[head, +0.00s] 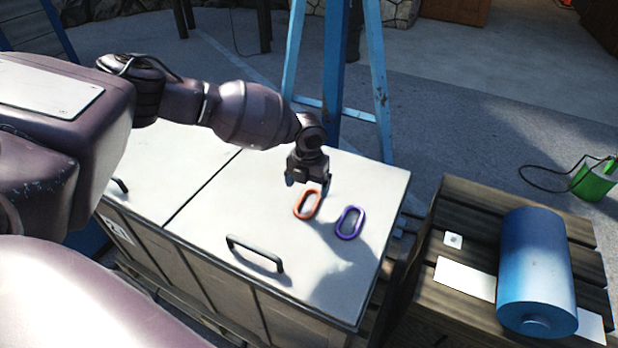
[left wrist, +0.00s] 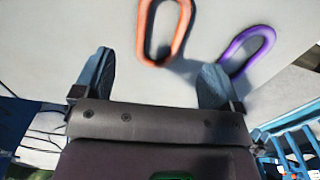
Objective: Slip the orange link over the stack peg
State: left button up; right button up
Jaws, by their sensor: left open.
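The orange link (head: 297,205), an oval ring, lies flat on the white lid (head: 330,275) of a chest. My left gripper (head: 308,186) is open and empty just beyond the link's far end, apart from it as far as I can tell. In the left wrist view the orange link (left wrist: 142,32) shows ahead, between the lines of the two open blue fingers (left wrist: 155,60). A purple link (head: 340,222) lies to its right on the lid, and it also shows in the left wrist view (left wrist: 234,47). I cannot make out a stack peg. My right gripper is out of view.
A black handle (head: 255,254) stands up from the lid's front. A blue cylinder (head: 536,265) lies on a dark slatted pallet (head: 470,205) at right, with white cards (head: 464,279). Blue trestle legs (head: 380,80) stand behind the chest. The lid's right front is clear.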

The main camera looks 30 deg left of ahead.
aim_at(308, 204)
pick_arm(q)
notch_tip(308, 204, down, 2)
jog(key=shift+b, duration=0.3)
jog(key=shift+f+b, duration=0.8)
jog(key=shift+f, duration=1.05)
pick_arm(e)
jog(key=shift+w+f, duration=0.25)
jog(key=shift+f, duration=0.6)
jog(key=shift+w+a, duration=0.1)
pick_arm(q)
jog(key=shift+c, duration=0.9)
jog(key=shift+r, duration=0.1)
jog(key=c, duration=1)
jog(key=shift+w+r+p, duration=0.1)
jog(key=shift+r+p, duration=0.7)
jog(key=shift+r, duration=1.45)
jog(key=shift+c, duration=0.2)
jog(key=shift+r+p, duration=0.4)
jog(key=shift+r, duration=0.85)
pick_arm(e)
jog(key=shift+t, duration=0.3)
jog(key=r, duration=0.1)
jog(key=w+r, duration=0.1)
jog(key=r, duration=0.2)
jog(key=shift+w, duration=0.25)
